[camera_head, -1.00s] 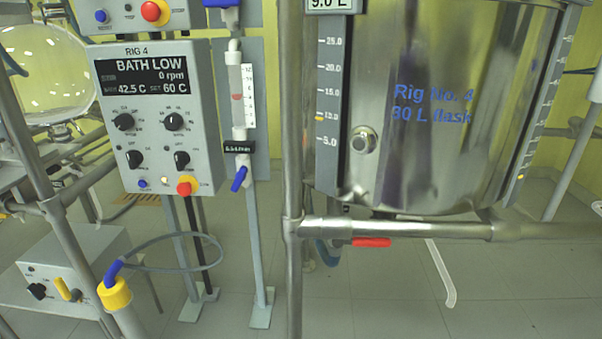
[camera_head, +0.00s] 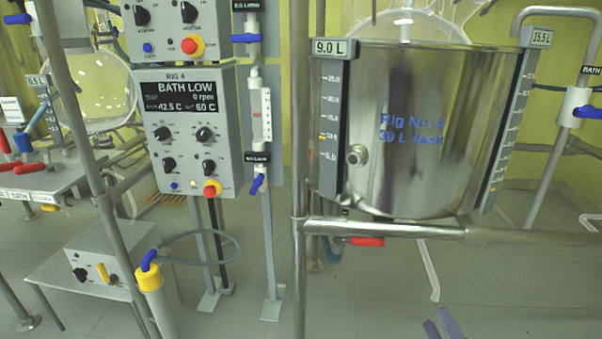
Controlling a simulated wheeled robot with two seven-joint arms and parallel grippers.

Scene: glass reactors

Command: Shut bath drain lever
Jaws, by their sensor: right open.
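The steel bath (camera_head: 430,140), marked Rig No. 4, 30 L flask, stands on a tubular frame. A red lever (camera_head: 367,241) lies level just below the frame's front rail, under the left part of the bath. The valve body behind it is mostly hidden by the rail. My right gripper (camera_head: 441,327) shows only as two dark purple fingertips at the bottom edge. They are apart, empty, and below and to the right of the red lever, not touching it. My left gripper is out of view.
A steel post (camera_head: 300,180) and the front rail (camera_head: 400,230) border the lever. The Rig 4 control box (camera_head: 190,130) hangs to the left, beside a flow meter (camera_head: 260,115) with blue levers. Other red levers (camera_head: 30,168) sit at far left. A pale bent tube (camera_head: 429,270) hangs below the bath.

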